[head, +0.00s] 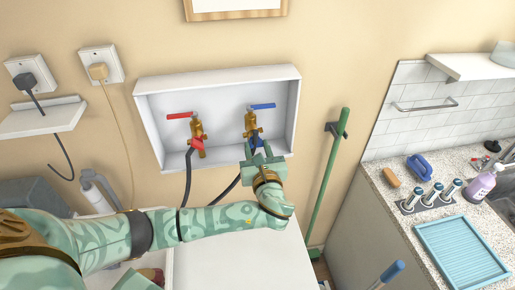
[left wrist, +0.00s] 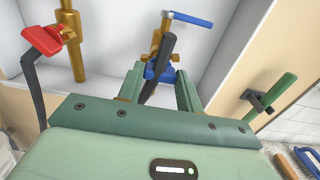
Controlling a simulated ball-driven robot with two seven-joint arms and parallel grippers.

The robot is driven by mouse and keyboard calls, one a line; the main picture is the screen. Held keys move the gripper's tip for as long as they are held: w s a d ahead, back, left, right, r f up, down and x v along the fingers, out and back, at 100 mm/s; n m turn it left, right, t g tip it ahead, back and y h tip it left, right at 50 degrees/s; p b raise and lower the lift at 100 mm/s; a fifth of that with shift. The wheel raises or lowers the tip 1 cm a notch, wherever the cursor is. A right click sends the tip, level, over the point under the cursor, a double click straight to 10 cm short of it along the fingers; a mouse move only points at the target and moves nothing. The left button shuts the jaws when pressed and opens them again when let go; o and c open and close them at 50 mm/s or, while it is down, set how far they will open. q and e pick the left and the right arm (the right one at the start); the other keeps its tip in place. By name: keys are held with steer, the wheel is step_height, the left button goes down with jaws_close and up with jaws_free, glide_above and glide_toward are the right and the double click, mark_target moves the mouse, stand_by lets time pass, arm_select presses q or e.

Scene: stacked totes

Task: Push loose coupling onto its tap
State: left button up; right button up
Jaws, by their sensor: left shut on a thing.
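The red-handled brass tap (head: 196,128) and the blue-handled brass tap (head: 251,122) stand in a white wall box. A red coupling (head: 197,143) with a black hose sits at the red tap. The blue coupling (head: 256,142) is just below the blue tap's body. My left gripper (head: 257,151) is shut on the blue coupling, which also shows between the fingers in the left wrist view (left wrist: 160,73). A black hose (left wrist: 168,50) crosses in front of the blue tap there. I cannot tell whether the blue coupling touches the tap's outlet. My right gripper is out of view.
The white box (head: 219,78) has raised walls around the taps. A green pole (head: 331,178) leans at its right. Plugs and cords hang on the left wall.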

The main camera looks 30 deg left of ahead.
arm_select(q)
steer(key=shift+x, duration=0.95)
steer(key=shift+w+a, duration=0.2)
steer(key=shift+w, duration=0.05)
steer(key=o, duration=1.1)
steer(key=shift+c, duration=0.2)
steer(key=b+v, duration=0.2)
steer(key=v, duration=1.4)
steer(key=shift+s+d, duration=0.1)
steer(key=shift+d, duration=0.05)
